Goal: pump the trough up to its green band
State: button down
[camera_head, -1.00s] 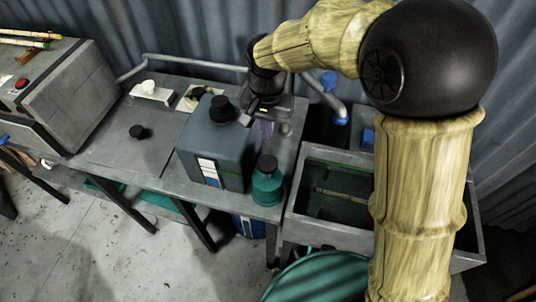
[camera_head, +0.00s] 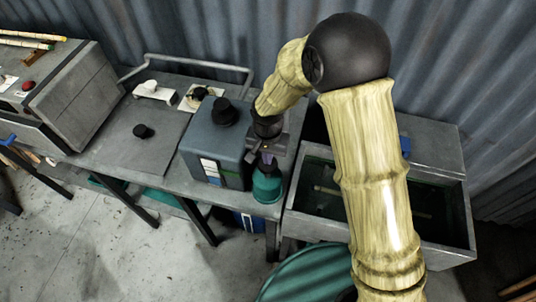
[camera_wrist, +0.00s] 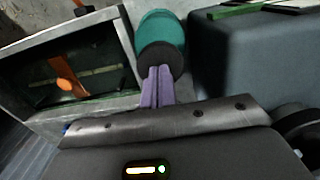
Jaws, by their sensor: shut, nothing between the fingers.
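The grey metal trough (camera_head: 430,242) stands at the right with dark liquid in it, partly behind my arm. In the wrist view the trough (camera_wrist: 112,18) is at the left, with an orange strip and knob (camera_wrist: 66,86) inside. I cannot make out its green band clearly. A teal bottle-shaped body (camera_head: 267,188) with a black cap stands at the bench's right end; it also shows in the wrist view (camera_wrist: 160,28). My gripper (camera_head: 267,158) is shut and empty, its purple fingertips (camera_wrist: 158,72) right at the black cap (camera_wrist: 160,62). I cannot tell whether they touch it.
A blue-grey box (camera_head: 214,146) with a black knob stands close left of the teal body. A flat grey lid (camera_head: 130,125) and small white fittings (camera_head: 153,90) lie farther left on the bench. A teal round tub (camera_head: 305,275) stands on the floor in front of the trough.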

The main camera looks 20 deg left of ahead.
aim_at(268, 168)
notch_tip(268, 168, down, 6)
jog(key=b, duration=0.4)
jog(key=shift+r+b, duration=0.2)
jog(key=shift+b, duration=0.2)
jog(key=shift+s+d, duration=0.1)
jog(key=shift+s, duration=0.05)
jog(key=shift+f, duration=0.1)
notch_tip(268, 168, up, 5)
jog(key=p, duration=0.3)
jog(key=shift+f, duration=0.15)
jog(key=shift+r+b, duration=0.3)
notch_tip(268, 168, up, 9)
jog(key=b, duration=0.2)
jog(key=shift+w+r, duration=0.15)
jog(key=shift+w, duration=0.05)
dwell(0.9)
